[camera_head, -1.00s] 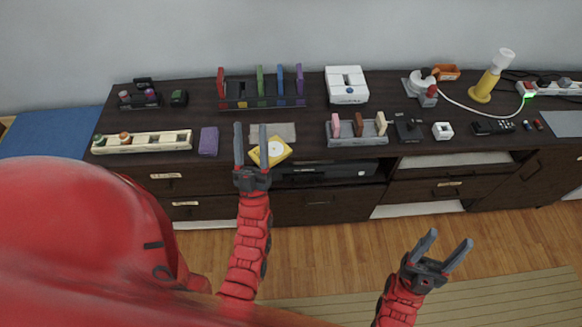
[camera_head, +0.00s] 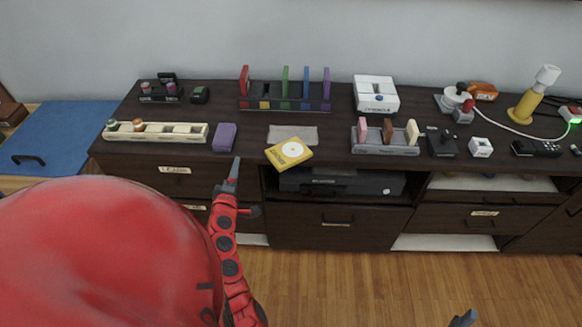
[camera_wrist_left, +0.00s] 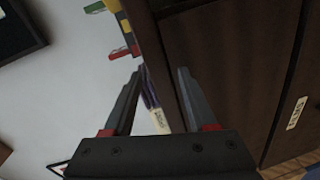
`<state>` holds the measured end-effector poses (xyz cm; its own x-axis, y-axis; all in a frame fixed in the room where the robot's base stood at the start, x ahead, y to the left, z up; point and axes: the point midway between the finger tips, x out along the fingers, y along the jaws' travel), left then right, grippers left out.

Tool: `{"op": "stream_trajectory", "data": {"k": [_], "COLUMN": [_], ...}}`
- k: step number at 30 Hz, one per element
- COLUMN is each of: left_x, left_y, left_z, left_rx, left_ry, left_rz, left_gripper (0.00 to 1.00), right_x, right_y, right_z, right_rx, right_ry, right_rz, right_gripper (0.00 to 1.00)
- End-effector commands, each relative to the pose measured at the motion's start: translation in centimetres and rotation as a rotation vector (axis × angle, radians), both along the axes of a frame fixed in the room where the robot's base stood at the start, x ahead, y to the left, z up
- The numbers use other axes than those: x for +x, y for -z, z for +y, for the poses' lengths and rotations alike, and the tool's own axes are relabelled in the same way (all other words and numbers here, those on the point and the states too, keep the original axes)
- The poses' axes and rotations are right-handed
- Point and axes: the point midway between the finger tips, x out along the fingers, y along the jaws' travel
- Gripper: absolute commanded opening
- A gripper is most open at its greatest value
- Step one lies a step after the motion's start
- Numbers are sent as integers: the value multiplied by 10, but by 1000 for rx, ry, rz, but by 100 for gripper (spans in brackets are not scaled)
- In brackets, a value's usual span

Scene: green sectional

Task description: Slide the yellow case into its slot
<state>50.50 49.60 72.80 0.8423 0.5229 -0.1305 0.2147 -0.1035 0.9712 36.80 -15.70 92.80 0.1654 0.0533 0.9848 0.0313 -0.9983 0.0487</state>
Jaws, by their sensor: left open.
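The yellow case (camera_head: 289,153), with a pale round disc on its face, lies flat at the cabinet's front edge and seems to overhang it slightly. The rack (camera_head: 285,105) behind it holds upright red, green, blue and purple cases; a gap with a yellow mark (camera_head: 264,103) lies between red and green. My left gripper (camera_head: 232,178) is seen nearly edge-on in front of the cabinet, left of and below the yellow case, apart from it. In the left wrist view its fingers (camera_wrist_left: 159,72) are spread and empty. Only a fingertip of my right gripper (camera_head: 463,319) shows.
A grey mat (camera_head: 293,134) lies behind the yellow case. A purple block (camera_head: 225,137) and a cream tray (camera_head: 155,132) stand to the left. A grey holder (camera_head: 384,147) with upright pieces stands to the right. An open shelf with a dark device (camera_head: 342,183) is below.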

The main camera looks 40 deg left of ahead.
Motion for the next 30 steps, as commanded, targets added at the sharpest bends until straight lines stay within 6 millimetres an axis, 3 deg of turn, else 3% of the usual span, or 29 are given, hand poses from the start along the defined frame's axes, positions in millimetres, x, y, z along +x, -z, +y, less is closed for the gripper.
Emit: {"op": "stream_trajectory", "data": {"k": [1,4,9,15,19,23,30], "left_x": [-3,-5,-26,-61,-72,-64,-16], "left_y": [12,13,-4,-16,-19,-20,-21], "left_z": [2,-9,-43,-85,-98,-104,-115], "left_rx": [-53,-154,-225,-199,-181,-176,-179], "left_ry": [37,165,426,656,717,738,742], "left_rz": [-34,-103,-195,-191,-173,-169,-166], "left_gripper": [57,57,57,57,57,57,57], "right_x": [0,0,0,0,0,0,0], "right_y": [21,43,81,106,110,111,113], "right_z": [0,0,0,0,0,0,0], "right_rx": [0,0,0,0,0,0,0], "right_ry": [0,0,0,0,0,0,0], "right_rz": [0,0,0,0,0,0,0], "right_gripper": [57,57,57,57,57,57,57]}}
